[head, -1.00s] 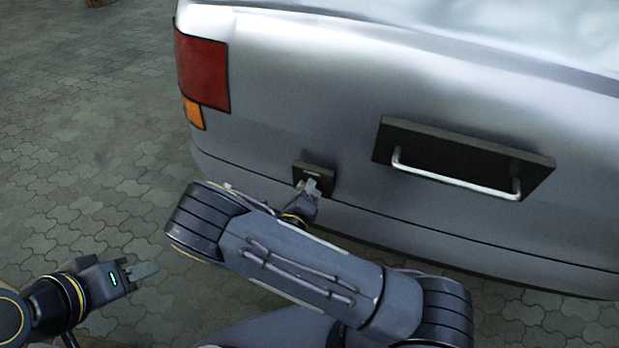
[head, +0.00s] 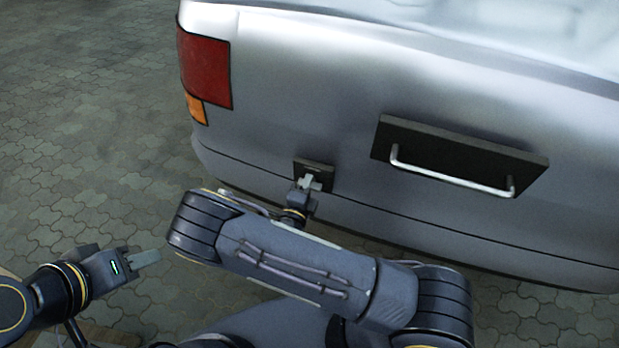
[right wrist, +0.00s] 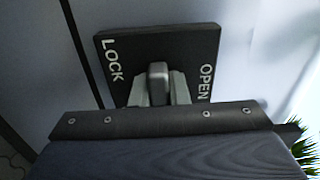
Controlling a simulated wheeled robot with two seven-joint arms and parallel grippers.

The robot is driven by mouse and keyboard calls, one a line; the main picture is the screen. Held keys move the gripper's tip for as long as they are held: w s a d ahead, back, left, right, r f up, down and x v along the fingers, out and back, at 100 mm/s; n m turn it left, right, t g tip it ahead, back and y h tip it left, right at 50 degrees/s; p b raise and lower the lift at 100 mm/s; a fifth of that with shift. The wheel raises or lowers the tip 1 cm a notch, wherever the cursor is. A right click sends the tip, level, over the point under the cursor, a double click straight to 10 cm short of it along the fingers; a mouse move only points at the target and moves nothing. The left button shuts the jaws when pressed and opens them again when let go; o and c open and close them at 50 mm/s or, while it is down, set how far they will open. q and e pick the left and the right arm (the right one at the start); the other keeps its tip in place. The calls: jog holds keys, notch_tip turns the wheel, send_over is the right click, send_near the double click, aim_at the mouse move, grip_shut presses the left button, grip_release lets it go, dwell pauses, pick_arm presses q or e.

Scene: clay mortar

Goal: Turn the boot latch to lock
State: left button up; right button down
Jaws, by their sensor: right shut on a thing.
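The boot latch is a small dark plate (head: 316,170) low on the silver car's rear, left of the boot handle. In the right wrist view the plate (right wrist: 190,45) reads LOCK at left and OPEN at right, with a grey knob (right wrist: 158,80) in its middle, between the two words. My right gripper (head: 308,184) is at the plate, its fingers shut on the knob; the fingers also show in the right wrist view (right wrist: 158,95). The knob's lower part is hidden by the gripper. My left gripper (head: 150,257) is away from the car at lower left; its finger gap is unclear.
A black panel with a silver bar handle (head: 450,178) is on the car's rear to the right of the latch. A red tail light (head: 205,73) is at upper left. Paved ground (head: 90,130) is clear to the left.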

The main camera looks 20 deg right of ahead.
jog(key=c, duration=1.4)
grip_release()
jog(key=v, duration=0.8)
jog(key=shift+w, duration=0.1)
